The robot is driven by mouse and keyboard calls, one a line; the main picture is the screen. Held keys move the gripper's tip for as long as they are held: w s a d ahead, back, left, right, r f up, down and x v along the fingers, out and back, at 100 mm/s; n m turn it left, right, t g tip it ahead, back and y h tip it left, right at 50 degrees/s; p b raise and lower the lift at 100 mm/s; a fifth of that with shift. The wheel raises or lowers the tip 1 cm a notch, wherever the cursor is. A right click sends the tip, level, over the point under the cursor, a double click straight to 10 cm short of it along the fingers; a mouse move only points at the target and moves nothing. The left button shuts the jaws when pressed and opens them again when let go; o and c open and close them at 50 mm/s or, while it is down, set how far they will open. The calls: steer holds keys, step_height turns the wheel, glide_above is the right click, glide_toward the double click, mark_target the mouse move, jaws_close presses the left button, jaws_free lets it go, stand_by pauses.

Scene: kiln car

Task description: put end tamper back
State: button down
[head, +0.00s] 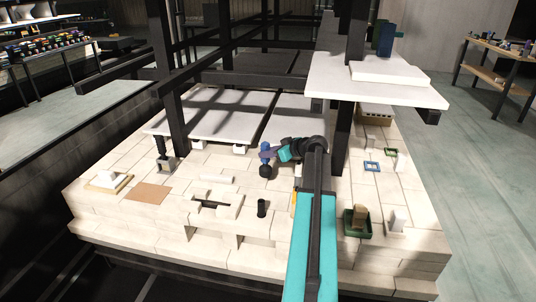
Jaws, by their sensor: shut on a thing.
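My gripper (268,155) is near the middle of the kiln car's brick deck, at the front edge of the white slabs. It is shut on a small dark tool with a blue upper part and a rounded dark lower end (265,171), which I take to be the end tamper. The tool looks roughly upright. My wrist hides part of it, and I cannot tell whether its lower end touches the deck. A pale block with a dark bar (211,203) lies in front and to the left. A black cylinder (262,208) stands in front of the gripper. I cannot tell which spot is the tamper's own.
Dark posts (170,110) and a raised white shelf (380,87) surround the work area. A dark upright tool on a grey base (166,162) stands left. A green tray (356,222) and blue frame (371,166) are right. A brown sheet (148,193) lies flat at left.

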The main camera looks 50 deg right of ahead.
mark_target(267, 166)
steer(key=shift+b, duration=0.35)
steer(key=shift+f+b, duration=2.2)
steer(key=shift+f, duration=0.65)
steer(key=shift+b, duration=0.7)
steer(key=shift+f+b, duration=0.5)
steer(key=shift+f, duration=0.1)
stand_by(0.5)
steer(key=c, duration=1.4)
jaws_free()
steer(key=shift+o, duration=0.2)
